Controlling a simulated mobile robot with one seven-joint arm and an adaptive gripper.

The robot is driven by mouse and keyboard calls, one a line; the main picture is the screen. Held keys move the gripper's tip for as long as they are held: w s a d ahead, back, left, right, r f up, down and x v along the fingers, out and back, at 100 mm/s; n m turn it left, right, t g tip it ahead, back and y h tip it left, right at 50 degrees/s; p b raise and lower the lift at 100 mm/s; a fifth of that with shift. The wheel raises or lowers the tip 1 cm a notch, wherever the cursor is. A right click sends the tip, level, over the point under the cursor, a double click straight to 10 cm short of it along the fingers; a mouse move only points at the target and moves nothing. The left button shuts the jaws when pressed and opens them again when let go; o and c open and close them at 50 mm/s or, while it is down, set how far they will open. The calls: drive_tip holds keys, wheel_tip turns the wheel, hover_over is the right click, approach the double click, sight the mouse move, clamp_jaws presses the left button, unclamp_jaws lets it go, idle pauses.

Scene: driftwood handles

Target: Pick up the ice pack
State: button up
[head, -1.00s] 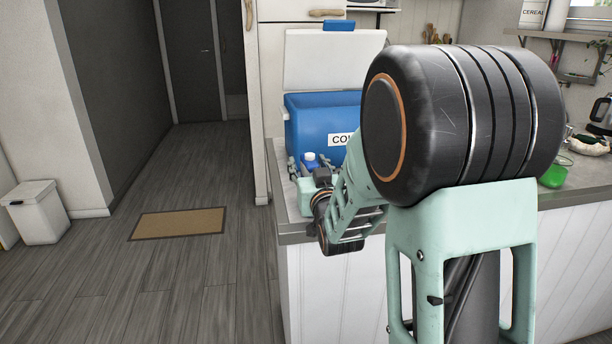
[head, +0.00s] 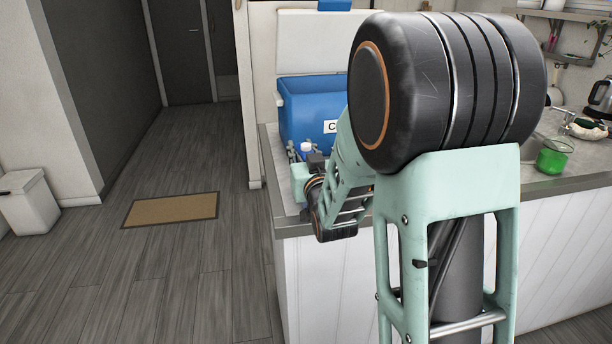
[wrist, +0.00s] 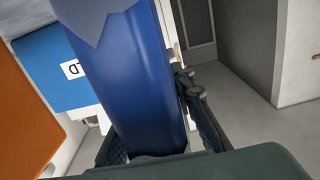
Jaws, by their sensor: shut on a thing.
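The ice pack (wrist: 130,85) is a dark blue body with a lighter zigzag patch at its top. It fills the middle of the wrist view, and my gripper (wrist: 158,140) is shut on it, with a dark finger on each side. In the head view my gripper (head: 304,160) is at the counter's left end, in front of the blue cooler. A small white top (head: 306,147) shows there beside the fingers. The rest of the held thing is mostly hidden by the gripper, so its gap to the counter cannot be told.
The blue cooler (head: 305,112) stands behind the gripper with its white lid (head: 318,45) open. A green liquid container (head: 552,158) is on the counter (head: 545,180) at right. An orange surface (wrist: 25,115) shows in the wrist view. Open floor lies left of the counter.

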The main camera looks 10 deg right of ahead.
clamp_jaws()
drive_tip(key=shift+r, duration=0.2)
